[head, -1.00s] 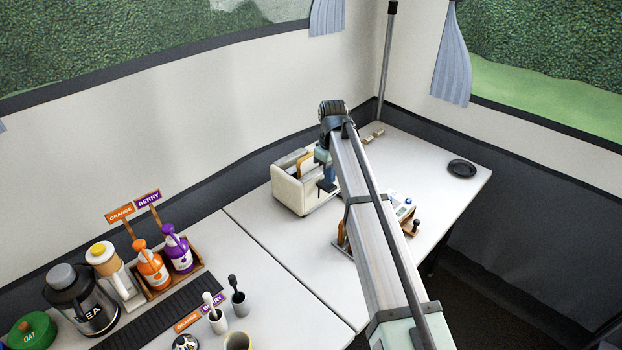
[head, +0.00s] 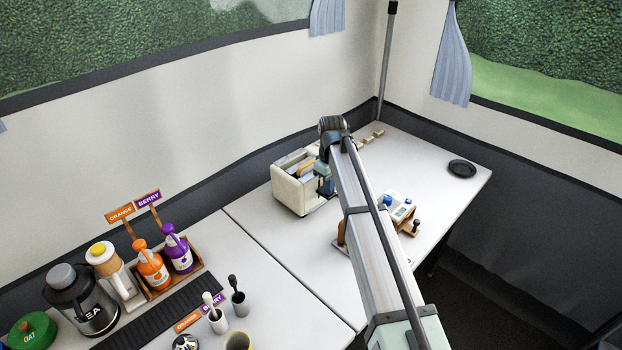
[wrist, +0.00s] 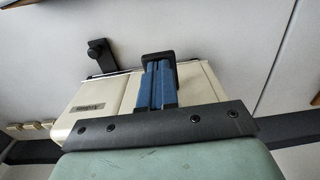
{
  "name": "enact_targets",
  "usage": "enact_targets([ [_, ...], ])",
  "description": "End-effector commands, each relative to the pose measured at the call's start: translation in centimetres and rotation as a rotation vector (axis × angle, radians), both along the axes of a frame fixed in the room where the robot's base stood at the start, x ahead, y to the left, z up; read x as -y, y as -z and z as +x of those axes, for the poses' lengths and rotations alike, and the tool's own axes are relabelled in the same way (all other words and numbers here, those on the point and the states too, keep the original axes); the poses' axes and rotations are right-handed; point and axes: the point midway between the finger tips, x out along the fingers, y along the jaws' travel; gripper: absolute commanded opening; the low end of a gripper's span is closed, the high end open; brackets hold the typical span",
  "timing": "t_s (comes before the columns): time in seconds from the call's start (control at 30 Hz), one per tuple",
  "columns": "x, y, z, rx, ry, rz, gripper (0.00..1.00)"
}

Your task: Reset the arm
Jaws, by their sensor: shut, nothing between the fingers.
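My gripper (wrist: 158,85) shows in the wrist view as two blue fingers lying together, shut with nothing between them. It is over the cream toaster (wrist: 95,103), which has a dark lever (wrist: 98,50) on its side. In the head view my gripper (head: 325,186) hangs from the arm at the right edge of the toaster (head: 290,196). I cannot tell whether it touches the toaster. The arm hides part of the table behind it.
Orange (head: 153,270) and berry (head: 178,254) bottles, a tea jug (head: 85,305) and cups stand on the left. The table's right side has free room.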

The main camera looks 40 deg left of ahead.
Motion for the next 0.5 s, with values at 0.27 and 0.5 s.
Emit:
enact_targets([
  [0.27, 0.0, 1.5, 0.0, -0.001, 0.000, -0.001, 0.00],
  [0.5, 0.0, 1.7, 0.0, 0.000, 0.000, 0.000, 0.00],
])
